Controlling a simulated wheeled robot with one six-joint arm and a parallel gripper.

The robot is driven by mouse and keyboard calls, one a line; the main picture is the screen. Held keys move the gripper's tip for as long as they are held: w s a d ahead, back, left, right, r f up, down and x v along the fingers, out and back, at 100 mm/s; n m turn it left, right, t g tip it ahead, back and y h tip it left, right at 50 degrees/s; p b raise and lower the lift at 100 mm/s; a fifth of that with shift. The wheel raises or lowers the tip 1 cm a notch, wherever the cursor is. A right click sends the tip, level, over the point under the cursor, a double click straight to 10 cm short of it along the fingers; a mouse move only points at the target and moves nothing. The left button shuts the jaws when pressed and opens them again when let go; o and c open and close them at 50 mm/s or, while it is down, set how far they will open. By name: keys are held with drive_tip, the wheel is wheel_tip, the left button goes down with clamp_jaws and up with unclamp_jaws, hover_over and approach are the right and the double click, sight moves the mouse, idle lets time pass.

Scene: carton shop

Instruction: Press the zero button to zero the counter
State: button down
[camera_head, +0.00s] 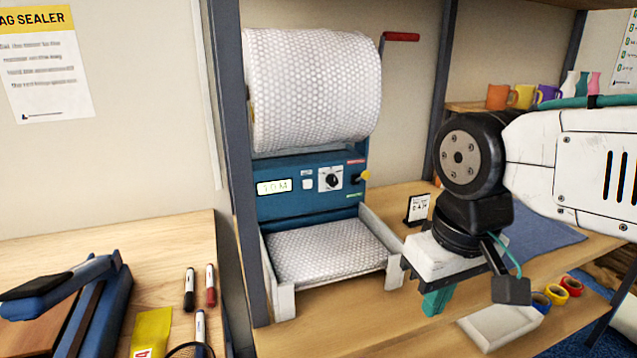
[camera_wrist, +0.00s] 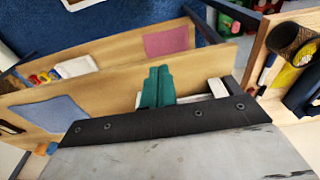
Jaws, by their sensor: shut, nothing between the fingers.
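The blue bubble-wrap machine (camera_head: 310,190) stands on the wooden bench in the head view. Its front panel has a lit counter display (camera_head: 274,186) that seems to read "10M". A small white button (camera_head: 308,184) sits right of the display, and a black dial (camera_head: 333,178) on a white plate is further right. Which one is the zero button I cannot read; the labels are too small. My gripper (camera_head: 437,300) points down, right of the machine's tray and apart from the panel. Its green fingers (camera_wrist: 156,87) are together and empty in the wrist view.
A bubble-wrap roll (camera_head: 312,88) is mounted above the panel, with a red-handled crank (camera_head: 401,37). A white-walled tray (camera_head: 283,300) projects in front. A small card stand (camera_head: 417,209) is near my gripper. Coloured tape rolls (camera_head: 556,292) lie at right. Dark posts flank the machine.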

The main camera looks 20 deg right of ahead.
sight(307, 184)
drive_tip(key=shift+w, duration=0.1)
drive_tip(key=w+a+m+t+y, duration=0.2)
drive_tip(key=w+a+y, duration=0.15)
drive_tip(key=w, duration=0.55)
drive_tip(key=w+a+m+t+y, duration=0.2)
drive_tip(key=w+a, duration=0.2)
drive_tip(key=w, duration=0.5)
drive_tip(key=w+d+f+m+t+h, duration=0.1)
drive_tip(key=w+d+m, duration=0.1)
drive_tip(key=w, duration=0.5)
drive_tip(key=w+d+f+m+t, duration=0.1)
drive_tip(key=w+d+m+t, duration=0.1)
drive_tip(key=w+m, duration=0.3)
drive_tip(key=shift+w+d+f+t+h, duration=0.15)
drive_tip(key=shift+w+d+t+h, duration=0.2)
drive_tip(key=shift+w+d, duration=0.5)
drive_tip(key=shift+w+a, duration=0.2)
drive_tip(key=w, duration=0.8)
drive_tip(key=shift+w, duration=0.35)
drive_tip(key=shift+w, duration=0.4)
